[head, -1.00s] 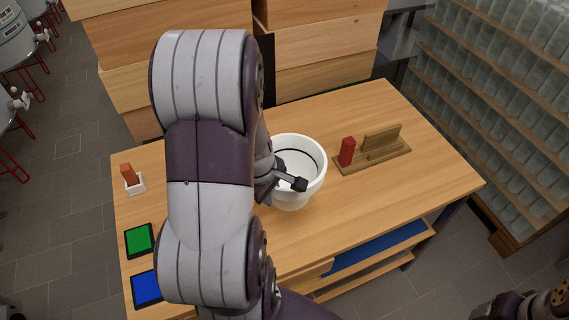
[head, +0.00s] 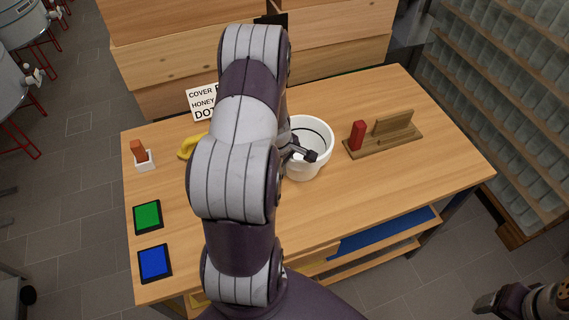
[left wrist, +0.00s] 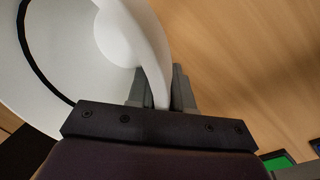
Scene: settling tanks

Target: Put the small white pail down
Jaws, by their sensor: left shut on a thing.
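The small white pail (head: 316,166) is upright over the middle of the wooden table (head: 400,200), with a dark line inside its rim. My left gripper (head: 308,156) is shut on the pail's wall at its near left side. In the left wrist view the white wall of the pail (left wrist: 75,40) runs between the two grey fingers (left wrist: 160,92). I cannot tell whether the pail's base touches the tabletop. My left arm hides part of the pail's left side. My right gripper (head: 492,304) is at the bottom right corner, away from the table; its jaws are unclear.
A wooden stand (head: 392,138) with a red block (head: 357,135) is right of the pail. A yellow object (head: 190,147), a sign (head: 202,103), a small white holder (head: 145,160), and green (head: 147,217) and blue (head: 155,263) pads are left. The table's front right is clear.

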